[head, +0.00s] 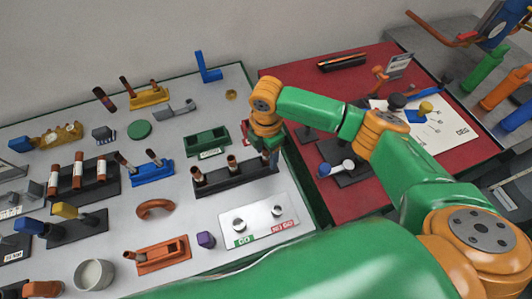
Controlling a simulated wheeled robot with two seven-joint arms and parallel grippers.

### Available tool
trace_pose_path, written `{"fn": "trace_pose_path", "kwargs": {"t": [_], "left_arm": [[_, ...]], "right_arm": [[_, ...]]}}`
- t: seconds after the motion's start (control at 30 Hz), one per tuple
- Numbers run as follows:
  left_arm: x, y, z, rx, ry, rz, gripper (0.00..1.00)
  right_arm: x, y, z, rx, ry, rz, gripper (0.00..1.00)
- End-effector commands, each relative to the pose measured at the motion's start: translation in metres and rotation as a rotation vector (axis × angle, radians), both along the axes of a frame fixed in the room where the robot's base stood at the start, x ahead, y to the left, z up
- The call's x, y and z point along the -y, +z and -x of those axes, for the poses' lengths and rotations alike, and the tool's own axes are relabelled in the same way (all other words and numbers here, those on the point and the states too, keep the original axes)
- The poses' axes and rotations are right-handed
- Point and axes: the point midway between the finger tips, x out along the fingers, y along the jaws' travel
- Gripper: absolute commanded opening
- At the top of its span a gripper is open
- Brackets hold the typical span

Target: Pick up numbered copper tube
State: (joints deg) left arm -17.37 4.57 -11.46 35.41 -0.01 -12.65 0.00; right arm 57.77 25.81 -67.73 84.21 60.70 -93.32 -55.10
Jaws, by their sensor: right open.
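My right arm comes in from the right, and its open gripper (268,150) points down over the right end of a dark rack (238,181). Copper tubes stand upright in this rack: one at its left end (198,175) and one in the middle (232,163). The gripper hides the rack's right end, so I cannot tell whether a tube is between the fingers. Another dark rack (85,195) at the left holds copper tubes with white labels, such as this one (78,170). The numbers are too small to read. My left gripper is not in view.
A white plate (258,222) with green and red labels lies in front of the rack. A green block (206,143) stands behind it and a blue holder (151,173) to its left. A red mat (345,95) with tools lies at the right.

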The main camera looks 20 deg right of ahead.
Motion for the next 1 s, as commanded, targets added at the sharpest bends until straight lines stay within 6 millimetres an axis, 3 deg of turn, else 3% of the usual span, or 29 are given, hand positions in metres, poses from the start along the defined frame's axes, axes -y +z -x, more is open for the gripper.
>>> {"fn": "trace_pose_path", "kwargs": {"t": [0.27, 0.5, 0.83, 1.0], "left_arm": [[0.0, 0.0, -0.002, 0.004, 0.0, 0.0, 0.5], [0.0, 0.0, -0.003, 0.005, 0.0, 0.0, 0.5], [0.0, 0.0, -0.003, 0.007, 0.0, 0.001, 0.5], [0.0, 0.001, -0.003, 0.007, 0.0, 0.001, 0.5]], "right_arm": [[0.0, -0.008, 0.0, 0.001, 0.0, 0.0, 0.61], [0.0, -0.008, 0.0, 0.001, 0.0, 0.0, 0.0], [0.0, -0.003, 0.0, 0.003, 0.0, -0.002, 0.0], [-0.001, 0.025, -0.001, 0.006, 0.001, -0.003, 0.0]]}}
